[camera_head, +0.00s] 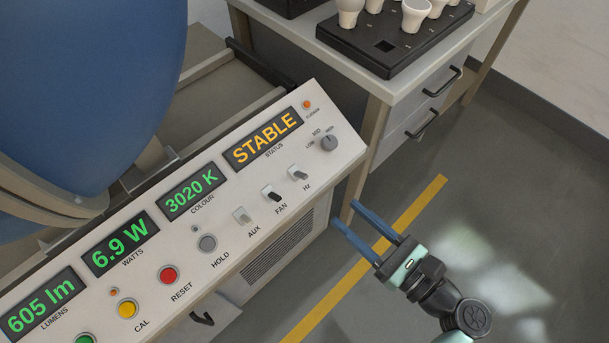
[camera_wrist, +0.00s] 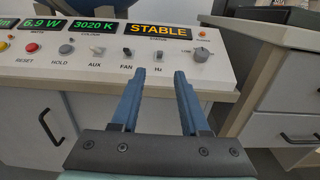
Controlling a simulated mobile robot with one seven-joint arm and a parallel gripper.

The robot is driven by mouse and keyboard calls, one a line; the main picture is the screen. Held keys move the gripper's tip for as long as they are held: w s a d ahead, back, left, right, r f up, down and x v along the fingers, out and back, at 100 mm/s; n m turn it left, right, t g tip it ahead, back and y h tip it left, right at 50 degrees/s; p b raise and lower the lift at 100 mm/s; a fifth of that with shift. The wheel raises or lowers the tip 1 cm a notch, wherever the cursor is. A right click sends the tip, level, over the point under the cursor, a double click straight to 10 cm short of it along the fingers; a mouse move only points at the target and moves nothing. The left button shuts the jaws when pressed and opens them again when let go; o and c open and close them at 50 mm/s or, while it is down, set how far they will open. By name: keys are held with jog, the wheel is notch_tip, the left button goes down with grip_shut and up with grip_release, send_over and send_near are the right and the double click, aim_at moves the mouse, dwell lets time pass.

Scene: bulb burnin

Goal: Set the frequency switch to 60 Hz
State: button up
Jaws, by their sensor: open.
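The frequency switch, a small light-grey lever marked Hz (camera_head: 299,174), is the rightmost of three levers on the sloped white control panel (camera_head: 335,175). Which frequency it is set to is too small to read. In the wrist view the Hz switch (camera_wrist: 158,54) shows just beyond and between my fingertips. My gripper (camera_head: 345,213) is open and empty, with its blue fingers pointing at the panel from the right and front, apart from it. It also shows in the wrist view (camera_wrist: 159,73), fingers apart around the Hz label.
The FAN lever (camera_head: 271,194), AUX lever (camera_head: 242,215) and a grey rotary knob (camera_head: 329,143) are close to the Hz switch. The status display (camera_head: 263,138) reads STABLE. A bench (camera_head: 395,90) with a black bulb tray (camera_head: 420,48) stands behind. Floor at right is clear.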

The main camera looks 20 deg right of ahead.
aim_at(310, 191)
jog(key=b+x, duration=0.1)
jog(key=x, duration=1)
jog(key=shift+b, duration=0.35)
grip_shut()
